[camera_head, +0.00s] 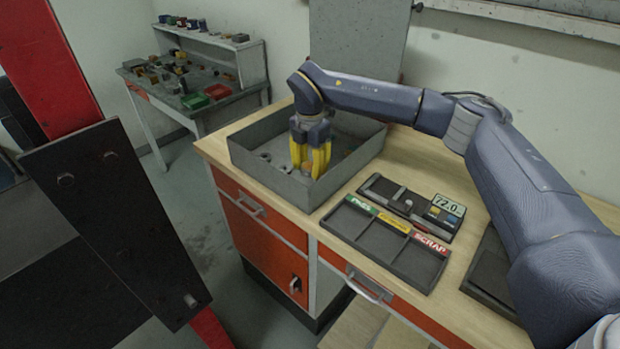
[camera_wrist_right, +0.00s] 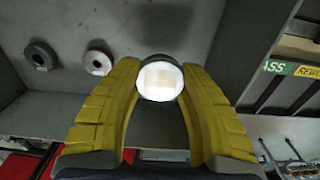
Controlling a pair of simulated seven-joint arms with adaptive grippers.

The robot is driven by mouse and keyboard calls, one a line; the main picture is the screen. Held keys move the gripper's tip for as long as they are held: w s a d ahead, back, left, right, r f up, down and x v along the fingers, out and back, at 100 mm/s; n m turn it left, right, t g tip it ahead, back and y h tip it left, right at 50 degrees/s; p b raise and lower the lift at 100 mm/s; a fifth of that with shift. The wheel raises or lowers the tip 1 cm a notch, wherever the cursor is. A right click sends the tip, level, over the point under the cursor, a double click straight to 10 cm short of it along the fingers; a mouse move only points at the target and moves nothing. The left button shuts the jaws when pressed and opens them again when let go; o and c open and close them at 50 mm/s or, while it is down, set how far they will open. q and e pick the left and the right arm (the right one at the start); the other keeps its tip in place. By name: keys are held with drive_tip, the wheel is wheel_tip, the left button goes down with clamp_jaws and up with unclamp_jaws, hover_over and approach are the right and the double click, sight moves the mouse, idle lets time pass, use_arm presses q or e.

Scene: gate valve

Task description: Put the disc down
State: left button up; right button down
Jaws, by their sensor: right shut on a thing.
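My right gripper (camera_head: 311,160) is down inside the grey open-topped bin (camera_head: 258,171) on the wooden bench, its yellow fingers pointing downward. In the right wrist view, the yellow fingers (camera_wrist_right: 160,82) are closed on a round disc (camera_wrist_right: 159,80) with a bright, shiny face. The disc is held between the fingertips. Whether it touches the bin floor cannot be told. Two other ring-shaped discs lie on the bin floor: a dark greenish one (camera_wrist_right: 41,55) and a lighter grey one (camera_wrist_right: 97,62). My left gripper is not in view.
A sorting tray (camera_head: 384,245) with labelled compartments, including SCRAP, sits at the bench front. Behind it is a dark gauge unit (camera_head: 410,206) reading 72.0. A second table (camera_head: 190,86) with small parts stands at the back left. A red-and-black structure (camera_head: 100,210) fills the left foreground.

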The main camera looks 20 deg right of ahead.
sight(310, 184)
drive_tip(key=shift+f, duration=2.15)
drive_tip(key=c, duration=0.8)
unclamp_jaws()
drive_tip(key=shift+f, duration=0.15)
drive_tip(key=shift+c, duration=0.2)
wheel_tip(310, 184, up, 12)
drive_tip(key=shift+r, duration=0.15)
drive_tip(key=shift+a, duration=0.1)
